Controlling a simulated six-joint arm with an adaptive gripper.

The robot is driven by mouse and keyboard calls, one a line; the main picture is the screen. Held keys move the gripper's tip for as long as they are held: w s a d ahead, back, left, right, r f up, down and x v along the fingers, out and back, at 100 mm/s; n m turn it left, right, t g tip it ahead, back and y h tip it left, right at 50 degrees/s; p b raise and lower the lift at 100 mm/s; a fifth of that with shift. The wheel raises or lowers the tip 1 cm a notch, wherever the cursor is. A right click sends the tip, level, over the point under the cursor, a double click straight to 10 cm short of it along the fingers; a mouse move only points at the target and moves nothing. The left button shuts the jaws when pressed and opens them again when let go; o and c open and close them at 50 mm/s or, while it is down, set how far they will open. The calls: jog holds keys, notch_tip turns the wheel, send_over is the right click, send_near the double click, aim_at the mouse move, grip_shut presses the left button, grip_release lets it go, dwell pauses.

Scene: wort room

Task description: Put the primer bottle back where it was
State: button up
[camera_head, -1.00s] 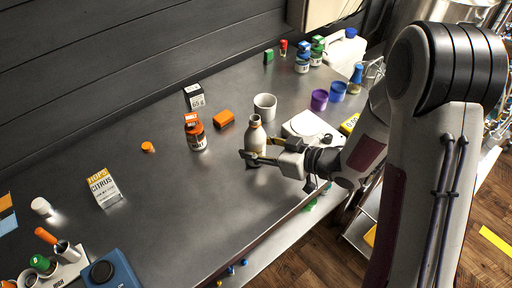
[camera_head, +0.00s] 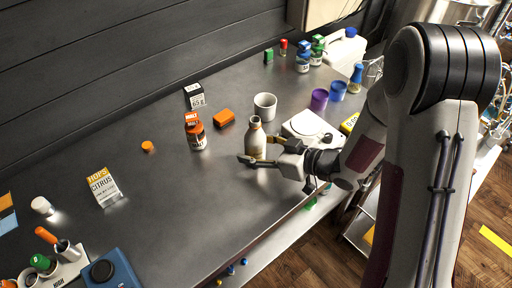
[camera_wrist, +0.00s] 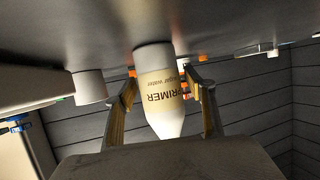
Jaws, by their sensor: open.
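The primer bottle (camera_head: 255,142) is a pale bottle with a tan label. It stands upright on the grey steel bench in the head view. In the wrist view the primer bottle (camera_wrist: 159,92) appears upside down, with "PRIMER" readable on its label. My gripper (camera_head: 261,150) is at the bottle, its fingers on either side. In the wrist view a gap shows between the bottle and each finger of my gripper (camera_wrist: 166,100), so it is open around the bottle.
A white cup (camera_head: 265,106) stands just behind the bottle, and a white scale (camera_head: 309,128) is to the right. The bench front left of the bottle is clear.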

jog(key=shift+r, duration=0.1)
jog(key=shift+r, duration=0.1)
jog(key=v, duration=1.2)
dwell(0.4)
jog(key=shift+w+d, duration=0.1)
dwell(0.5)
